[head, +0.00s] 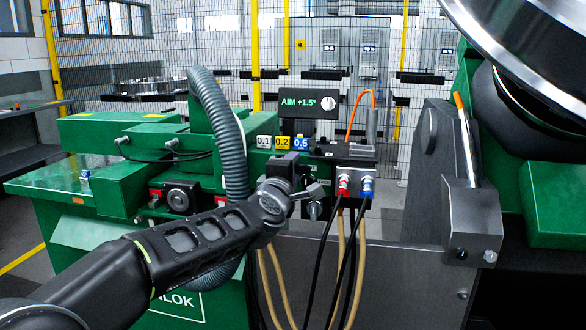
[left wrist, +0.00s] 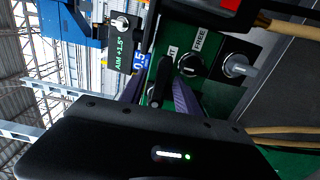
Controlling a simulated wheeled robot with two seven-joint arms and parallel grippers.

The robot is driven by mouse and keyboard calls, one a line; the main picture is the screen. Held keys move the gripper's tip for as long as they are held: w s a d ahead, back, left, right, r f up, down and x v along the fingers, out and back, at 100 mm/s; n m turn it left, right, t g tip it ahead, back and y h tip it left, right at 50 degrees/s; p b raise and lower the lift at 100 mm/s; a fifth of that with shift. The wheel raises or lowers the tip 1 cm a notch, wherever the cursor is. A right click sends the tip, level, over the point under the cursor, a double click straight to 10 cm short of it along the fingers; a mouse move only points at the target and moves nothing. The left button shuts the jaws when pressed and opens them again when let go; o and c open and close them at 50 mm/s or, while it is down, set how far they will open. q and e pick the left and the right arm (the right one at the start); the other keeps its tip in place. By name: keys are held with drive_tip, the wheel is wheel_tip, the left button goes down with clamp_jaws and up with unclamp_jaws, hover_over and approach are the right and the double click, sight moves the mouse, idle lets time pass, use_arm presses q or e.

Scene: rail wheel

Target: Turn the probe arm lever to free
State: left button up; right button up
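My left gripper (head: 288,182) is at the front of the green machine, below the numbered tags, and hides part of the panel in the head view. In the left wrist view its two dark purplish fingers (left wrist: 158,92) stand apart, with a black lever (left wrist: 160,80) between them. I cannot tell whether either finger touches it. Right of the lever is a round black knob (left wrist: 190,65), close to a white label reading FREE (left wrist: 200,40). My right gripper is not in view.
A display (head: 310,103) reads AIM +1.5°. A grey corrugated hose (head: 222,125) runs down just left of my gripper. Red and blue connectors (head: 367,187) with hanging cables are to its right. A large metal wheel (head: 535,45) is at the upper right.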

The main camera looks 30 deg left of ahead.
use_arm(q)
drive_tip(key=v, duration=0.7)
drive_tip(key=shift+s, duration=0.1)
idle(0.4)
drive_tip(key=d+f+m+g+h, duration=0.2)
drive_tip(key=d+f+m, duration=0.35)
drive_tip(key=f, duration=0.75)
drive_tip(key=d+f+m+g+h, duration=0.25)
drive_tip(key=d+f+m, duration=0.3)
drive_tip(key=f, duration=0.65)
drive_tip(key=d+f+m+g+h, duration=0.2)
drive_tip(key=d+f+m+h, duration=0.3)
drive_tip(key=f, duration=0.8)
drive_tip(key=s+d+f+m+g, duration=0.1)
drive_tip(key=s+d+f+g, duration=0.1)
drive_tip(key=s+d+f, duration=0.45)
drive_tip(key=s+d+f+m+g, duration=0.2)
drive_tip(key=s+f, duration=0.1)
drive_tip(key=f, duration=0.6)
drive_tip(key=s+d+f+m+g, duration=0.1)
drive_tip(key=s+d+f+g, duration=0.2)
drive_tip(key=s+f, duration=0.45)
drive_tip(key=s+d+f+g, duration=0.3)
drive_tip(key=s+d+f, duration=0.1)
drive_tip(key=s, duration=0.7)
wheel_tip(320, 180, up, 17)
drive_tip(key=p, duration=1.8)
drive_tip(key=shift+r, duration=0.25)
